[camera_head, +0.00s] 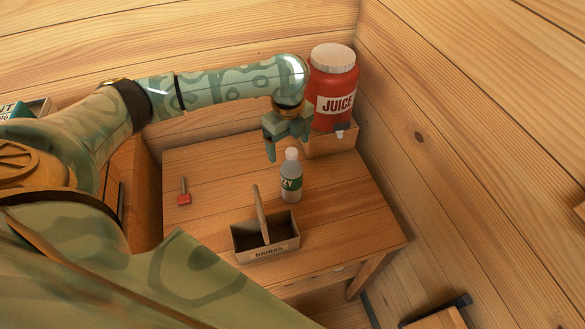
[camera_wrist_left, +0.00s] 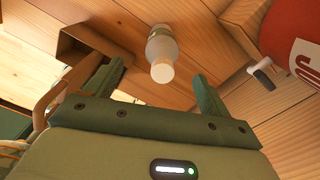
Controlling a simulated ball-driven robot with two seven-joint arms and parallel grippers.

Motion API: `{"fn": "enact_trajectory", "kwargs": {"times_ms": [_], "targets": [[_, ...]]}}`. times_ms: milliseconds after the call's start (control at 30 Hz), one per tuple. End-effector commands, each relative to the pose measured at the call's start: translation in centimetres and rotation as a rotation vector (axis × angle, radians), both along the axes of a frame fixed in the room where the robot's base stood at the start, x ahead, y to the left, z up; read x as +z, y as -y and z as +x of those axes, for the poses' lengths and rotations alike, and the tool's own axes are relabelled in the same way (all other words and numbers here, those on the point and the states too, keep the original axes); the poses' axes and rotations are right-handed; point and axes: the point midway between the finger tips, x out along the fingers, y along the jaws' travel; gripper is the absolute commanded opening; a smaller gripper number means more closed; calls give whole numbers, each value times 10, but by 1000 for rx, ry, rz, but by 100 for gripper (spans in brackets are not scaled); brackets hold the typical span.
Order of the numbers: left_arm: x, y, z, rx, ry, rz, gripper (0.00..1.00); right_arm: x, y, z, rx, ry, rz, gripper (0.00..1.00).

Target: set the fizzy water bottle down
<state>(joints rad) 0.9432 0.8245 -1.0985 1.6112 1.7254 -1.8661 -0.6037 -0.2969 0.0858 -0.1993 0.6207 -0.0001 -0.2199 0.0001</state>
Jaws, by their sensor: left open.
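The fizzy water bottle (camera_head: 291,178) is small and pale with a white cap and a dark green label. It stands upright on the wooden table (camera_head: 215,160), behind the drinks carrier. My left gripper (camera_head: 286,150) is above and just behind the bottle, fingers apart and empty. In the left wrist view the bottle (camera_wrist_left: 161,55) shows beyond and between the two spread fingers of the left gripper (camera_wrist_left: 153,88), with a gap around it. My right gripper is not in view.
A drinks carrier (camera_head: 277,248) with an upright handle stands in front of the bottle. A red juice dispenser (camera_head: 333,90) with a tap sits on a wooden stand at the back right. A small red-ended tool (camera_head: 184,198) lies at left. The table's right side is clear.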

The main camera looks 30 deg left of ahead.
Motion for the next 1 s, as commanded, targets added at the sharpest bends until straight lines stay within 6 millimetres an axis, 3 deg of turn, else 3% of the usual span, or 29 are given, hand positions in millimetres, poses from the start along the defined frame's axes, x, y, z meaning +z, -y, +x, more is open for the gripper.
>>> {"fn": "enact_trajectory", "kwargs": {"times_ms": [33, 333, 567, 800, 867, 1000], "targets": [[-11, 0, 0, 1, -3, -1, 82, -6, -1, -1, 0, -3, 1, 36], [-33, 3, 1, 0, -2, -2, 82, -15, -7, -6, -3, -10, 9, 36], [-71, 6, 3, 1, -2, 0, 82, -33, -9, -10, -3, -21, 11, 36], [-73, 6, 3, 0, 2, -1, 82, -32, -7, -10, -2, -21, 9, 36], [-72, 6, 3, 0, 2, -1, 68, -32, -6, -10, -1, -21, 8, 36], [-72, 6, 3, 0, 2, -1, 29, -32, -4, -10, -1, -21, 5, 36]]}}
